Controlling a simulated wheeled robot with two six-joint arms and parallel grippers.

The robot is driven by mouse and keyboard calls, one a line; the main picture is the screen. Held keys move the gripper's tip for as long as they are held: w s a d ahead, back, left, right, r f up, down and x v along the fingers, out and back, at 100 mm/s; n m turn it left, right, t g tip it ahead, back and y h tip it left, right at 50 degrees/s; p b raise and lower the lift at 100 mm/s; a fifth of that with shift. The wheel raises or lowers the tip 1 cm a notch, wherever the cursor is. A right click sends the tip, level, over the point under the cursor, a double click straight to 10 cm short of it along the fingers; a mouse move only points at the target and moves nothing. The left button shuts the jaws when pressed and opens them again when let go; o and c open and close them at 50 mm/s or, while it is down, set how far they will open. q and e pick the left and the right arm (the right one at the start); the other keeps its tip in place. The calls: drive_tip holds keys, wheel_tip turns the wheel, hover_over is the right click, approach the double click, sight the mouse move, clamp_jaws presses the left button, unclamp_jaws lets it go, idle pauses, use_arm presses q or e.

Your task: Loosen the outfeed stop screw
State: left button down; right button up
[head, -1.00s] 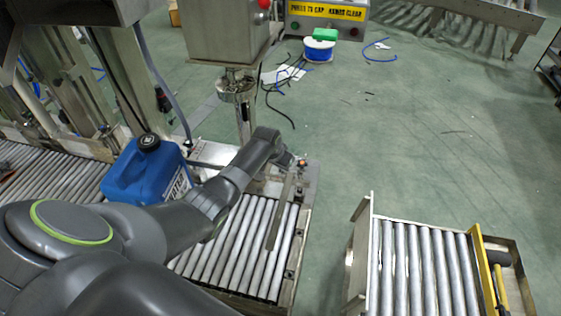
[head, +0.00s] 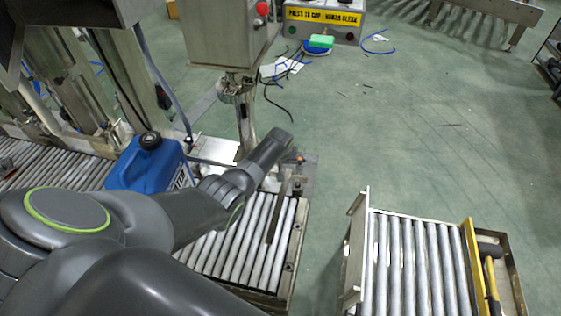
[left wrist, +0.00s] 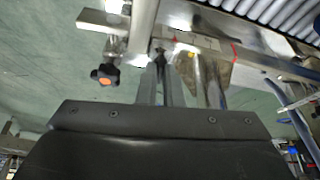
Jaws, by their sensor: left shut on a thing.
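A black star knob with an orange cap (left wrist: 105,75), which looks like a stop screw, sits on a metal bracket at the left of the left wrist view. A small orange spot (head: 300,158) at the far end of the roller conveyor seems to be the same knob. My left gripper (left wrist: 161,58) is shut on a small dark part beneath the metal rail (left wrist: 265,62); that part is too small to identify. The orange-capped knob stands apart from the fingers, to their left. In the head view my left wrist hides the fingers. My right gripper is not in view.
The roller conveyor (head: 227,245) lies under my left arm, with a blue canister (head: 147,168) to the left.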

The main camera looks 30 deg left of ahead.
use_arm(q)
drive_tip(key=c, duration=1.6)
unclamp_jaws()
drive_tip(key=shift+s+d+r+p, duration=0.1)
drive_tip(key=shift+r+p, duration=0.2)
drive_tip(key=shift+r, duration=0.1)
drive_tip(key=p+v, duration=0.5)
drive_tip(key=v, duration=1.1)
drive_tip(key=shift+s+d+r, duration=0.1)
drive_tip(key=shift+s+r, duration=0.15)
